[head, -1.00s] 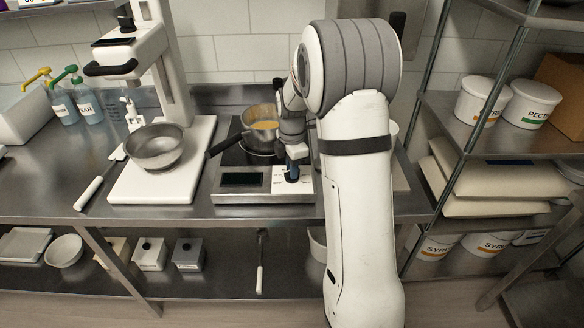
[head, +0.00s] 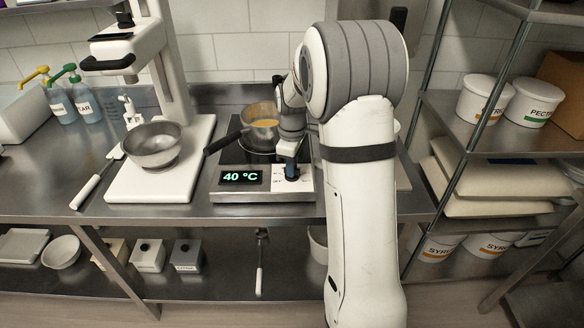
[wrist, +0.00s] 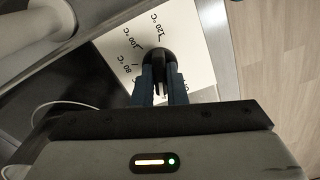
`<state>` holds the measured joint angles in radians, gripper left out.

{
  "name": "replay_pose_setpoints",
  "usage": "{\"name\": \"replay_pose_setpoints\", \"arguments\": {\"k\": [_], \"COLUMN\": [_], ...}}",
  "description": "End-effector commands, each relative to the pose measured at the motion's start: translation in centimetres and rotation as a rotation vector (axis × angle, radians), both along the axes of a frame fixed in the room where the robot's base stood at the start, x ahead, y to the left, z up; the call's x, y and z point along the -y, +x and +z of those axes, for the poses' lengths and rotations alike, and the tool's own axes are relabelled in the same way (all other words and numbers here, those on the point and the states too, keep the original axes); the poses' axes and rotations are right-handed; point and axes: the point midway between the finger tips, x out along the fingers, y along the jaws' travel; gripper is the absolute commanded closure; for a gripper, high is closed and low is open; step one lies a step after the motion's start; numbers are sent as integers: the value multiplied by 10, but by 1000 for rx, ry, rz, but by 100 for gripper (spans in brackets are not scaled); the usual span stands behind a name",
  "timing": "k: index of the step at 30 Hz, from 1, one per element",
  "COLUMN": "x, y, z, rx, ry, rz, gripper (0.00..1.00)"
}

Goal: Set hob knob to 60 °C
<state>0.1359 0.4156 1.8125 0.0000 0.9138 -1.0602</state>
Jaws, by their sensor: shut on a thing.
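The hob (head: 264,196) stands on the steel bench, and its lit display (head: 241,177) reads 40 °C. My gripper (head: 291,172) is over the right part of the hob's front panel. In the wrist view my gripper (wrist: 159,88) is shut on the dark knob (wrist: 156,54), with one blue finger on each side. Dial marks for 80, 100 and 120 °C show around the knob on the white panel (wrist: 190,50); other marks are hidden. A saucepan (head: 258,116) with yellow contents sits on the hob, its black handle pointing left.
A white mixer-like machine (head: 128,50) with a steel bowl (head: 154,144) stands left of the hob. A white-handled tool (head: 84,192) lies at the bench's front left. Shelves with tubs (head: 484,98) and sacks stand at the right.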

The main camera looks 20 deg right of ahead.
Motion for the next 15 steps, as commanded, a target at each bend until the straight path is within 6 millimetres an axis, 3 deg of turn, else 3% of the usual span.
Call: {"name": "replay_pose_setpoints", "arguments": {"k": [15], "x": [0], "y": [1], "z": [0], "rx": [3], "ry": [0], "rz": [-484], "gripper": [100]}}
